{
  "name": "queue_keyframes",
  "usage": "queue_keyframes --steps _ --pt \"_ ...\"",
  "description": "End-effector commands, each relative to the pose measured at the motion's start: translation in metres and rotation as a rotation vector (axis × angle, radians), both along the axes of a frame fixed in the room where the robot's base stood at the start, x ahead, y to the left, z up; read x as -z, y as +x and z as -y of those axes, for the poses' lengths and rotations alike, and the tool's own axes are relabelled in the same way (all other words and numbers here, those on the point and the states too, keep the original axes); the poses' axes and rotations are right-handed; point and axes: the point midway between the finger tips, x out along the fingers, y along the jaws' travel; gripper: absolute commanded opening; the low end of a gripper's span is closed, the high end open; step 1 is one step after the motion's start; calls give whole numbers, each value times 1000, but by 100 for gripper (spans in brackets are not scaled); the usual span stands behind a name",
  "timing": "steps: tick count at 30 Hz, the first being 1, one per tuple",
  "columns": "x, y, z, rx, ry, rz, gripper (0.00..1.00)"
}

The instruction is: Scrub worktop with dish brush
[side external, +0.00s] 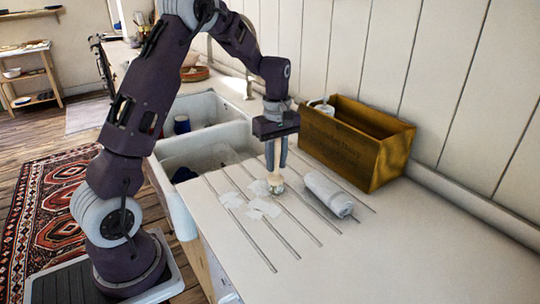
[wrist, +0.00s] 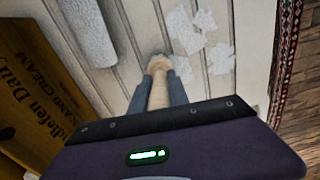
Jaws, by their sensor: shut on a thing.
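My gripper (side external: 276,164) is shut on the dish brush (side external: 275,183) and points down over the worktop. The brush has a pale wooden handle, seen between the fingers in the wrist view (wrist: 158,90). Its head points down at the grooved worktop (side external: 330,262). The head looks to be at the surface, but I cannot tell whether it touches. White patches (side external: 265,208) lie on the grooves around the brush; they also show in the wrist view (wrist: 184,30), to the right of the brush head.
A rolled pale towel (side external: 328,195) lies just right of the brush. A wooden crate (side external: 345,155) with lettering stands behind it against the wall, a white item at its left end. A white double sink (side external: 205,148) is at left. The worktop's front right is clear.

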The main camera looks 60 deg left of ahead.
Motion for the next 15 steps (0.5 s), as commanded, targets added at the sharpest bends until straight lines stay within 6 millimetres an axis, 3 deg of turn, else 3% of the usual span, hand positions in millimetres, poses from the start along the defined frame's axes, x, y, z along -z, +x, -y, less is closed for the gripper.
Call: queue_keyframes --steps 15 --pt "0 0 52 1 -1 -1 0"
